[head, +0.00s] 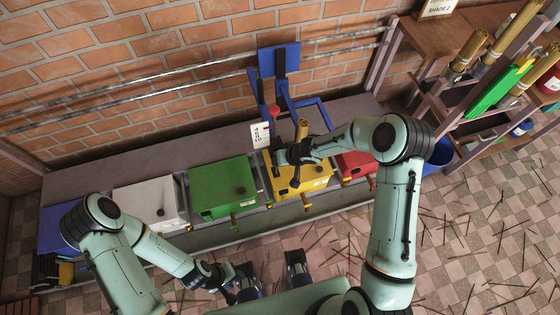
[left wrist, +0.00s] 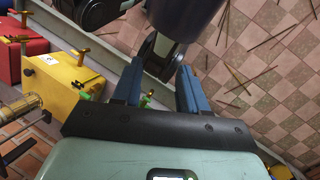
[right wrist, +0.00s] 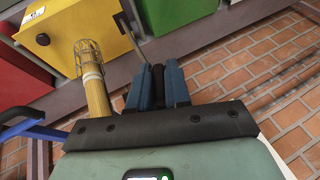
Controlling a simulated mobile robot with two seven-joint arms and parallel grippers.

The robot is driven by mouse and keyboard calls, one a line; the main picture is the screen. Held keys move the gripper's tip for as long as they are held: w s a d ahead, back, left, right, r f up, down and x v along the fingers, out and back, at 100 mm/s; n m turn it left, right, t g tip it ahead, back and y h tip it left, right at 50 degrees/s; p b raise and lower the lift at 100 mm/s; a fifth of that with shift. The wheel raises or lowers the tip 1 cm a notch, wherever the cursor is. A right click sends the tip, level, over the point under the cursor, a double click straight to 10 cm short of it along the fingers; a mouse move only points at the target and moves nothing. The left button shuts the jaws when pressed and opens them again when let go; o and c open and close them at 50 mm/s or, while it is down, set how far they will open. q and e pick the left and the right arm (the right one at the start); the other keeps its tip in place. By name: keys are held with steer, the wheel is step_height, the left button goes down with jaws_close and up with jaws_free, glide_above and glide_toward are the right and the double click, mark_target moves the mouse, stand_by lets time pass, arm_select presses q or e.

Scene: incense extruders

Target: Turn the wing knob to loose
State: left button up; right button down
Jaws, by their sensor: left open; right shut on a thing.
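The yellow extruder box (head: 313,170) stands on the bench, second from the right. A small brass wing knob (head: 306,204) sticks out at its front; it also shows in the left wrist view (left wrist: 78,52). My right gripper (head: 293,157) is over the back of the yellow box. It is shut on a dark bar (right wrist: 158,76), partly hidden between the fingers. My left gripper (head: 242,284) is open and empty, low in front of the bench, apart from the wing knobs. Its spread fingers show in the left wrist view (left wrist: 160,88).
Green (head: 223,188), white (head: 148,203) and red (head: 356,164) boxes flank the yellow one. A brass cylinder with a wire cage (right wrist: 97,92) stands near my right gripper. A blue frame (head: 318,103) rises behind. Sticks litter the floor (head: 480,235) at right.

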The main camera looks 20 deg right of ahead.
steer(key=shift+w+b, duration=0.1)
steer(key=shift+b, duration=0.3)
steer(key=shift+a+h+b, duration=0.1)
steer(key=shift+h+b, duration=0.5)
steer(key=shift+b, duration=0.4)
steer(key=h+b, duration=0.1)
steer(key=b, duration=0.4)
steer(key=shift+f+n+h+b, duration=0.2)
steer(key=shift+n+h+b, duration=0.1)
steer(key=shift+h, duration=0.1)
steer(key=h+b, duration=0.1)
steer(key=b, duration=0.1)
steer(key=shift+r+b, duration=0.15)
steer(key=shift+b, duration=0.25)
arm_select(q)
steer(key=w+a+f+t+y, duration=0.1)
steer(key=w+a+f+t, duration=0.2)
steer(key=w+f, duration=0.5)
steer(key=shift+w+f+n, duration=0.3)
steer(key=shift+w+f, duration=0.1)
steer(key=shift+f, duration=1.35)
arm_select(e)
steer(key=shift+r, duration=0.1)
steer(key=c, duration=1.2)
jaws_free()
steer(key=shift+o, duration=0.2)
